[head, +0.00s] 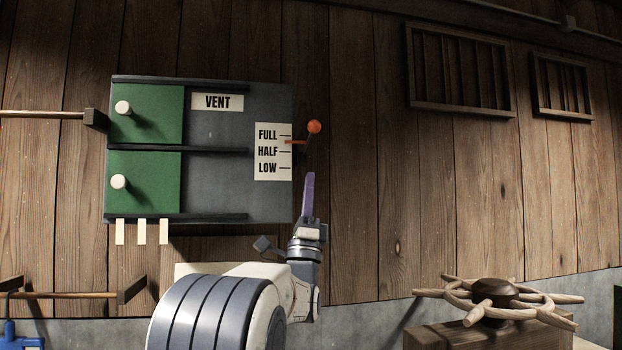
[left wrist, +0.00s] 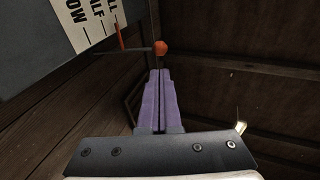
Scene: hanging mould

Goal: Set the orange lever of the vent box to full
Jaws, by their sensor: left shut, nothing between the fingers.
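The vent box (head: 222,120) is a dark panel on the plank wall with a "VENT" label. Its white scale (head: 273,170) reads FULL, HALF and LOW from top to bottom. The orange lever (head: 314,127) has a round knob on a dark arm at the box's right side. Its orange pointer (head: 295,142) sits between the FULL and HALF marks. The knob also shows in the left wrist view (left wrist: 160,47), just beyond the fingertips. My left gripper (head: 309,175) is shut and empty, its purple fingers pointing up below the knob, apparently apart from it. My right gripper is out of view.
Two green panels with white knobs (head: 123,107) cover the box's left side. Wooden rods stick out at the left (head: 45,114). A wooden spoked wheel (head: 497,300) stands on a block at lower right. Wall right of the lever is clear below the barred vents (head: 458,70).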

